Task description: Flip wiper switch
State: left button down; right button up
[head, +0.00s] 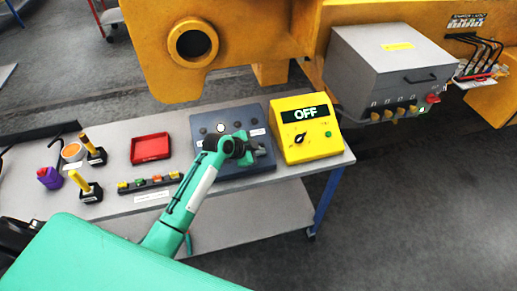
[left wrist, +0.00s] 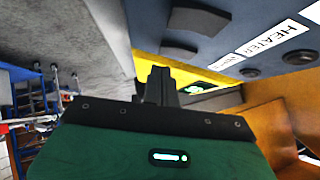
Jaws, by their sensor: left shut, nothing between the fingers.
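A dark blue switch panel (head: 205,172) lies on the grey bench, with round knobs and small white labels. My left gripper (head: 250,157) is over the right part of this panel and hides some of it. Its fingers are shut and empty; they also show in the left wrist view (left wrist: 159,84). In that view the panel (left wrist: 225,14) fills the top right, with a label reading HEATER (left wrist: 274,38) and dark knobs. I cannot make out which switch is the wiper one, or whether the fingers touch the panel. My right gripper is not in view.
A yellow box (head: 318,150) with an OFF display and black knob stands right of the panel. A grey control box (head: 390,65) is mounted on the yellow machine behind.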

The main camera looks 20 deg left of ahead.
pick_arm(q)
jog(key=shift+w+a+f, duration=0.15)
jog(key=shift+w+f, duration=0.05)
jog(key=shift+f, duration=0.5)
